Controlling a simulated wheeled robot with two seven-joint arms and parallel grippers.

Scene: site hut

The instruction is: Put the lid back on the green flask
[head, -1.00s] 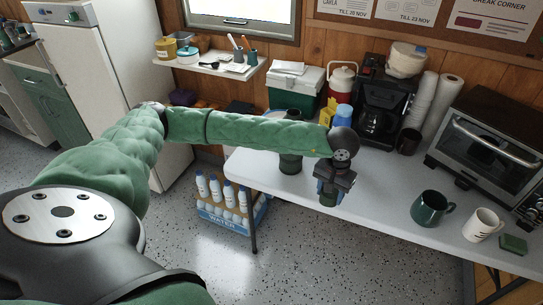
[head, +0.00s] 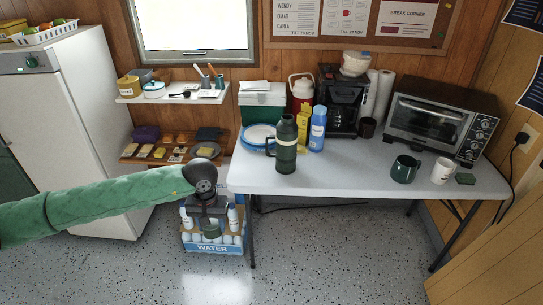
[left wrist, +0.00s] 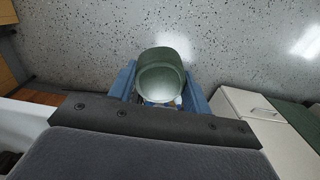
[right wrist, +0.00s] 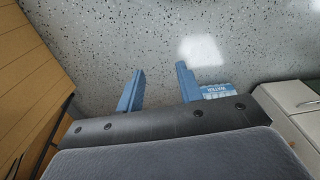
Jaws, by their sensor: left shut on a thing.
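The green flask (head: 286,148) stands upright on the white table near its left front part, with a handle on its left side. My left gripper (head: 209,217) is shut on the green lid (head: 211,231), out past the table's left end and to the left of the flask, over the floor. In the left wrist view the cup-shaped lid (left wrist: 163,78) sits between the blue fingers. My right gripper (right wrist: 158,90) shows only in the right wrist view, open and empty above the floor.
A green mug (head: 405,169) and a white mug (head: 443,171) stand further right. A water-bottle pack (head: 212,247) is on the floor. The front middle of the table is clear.

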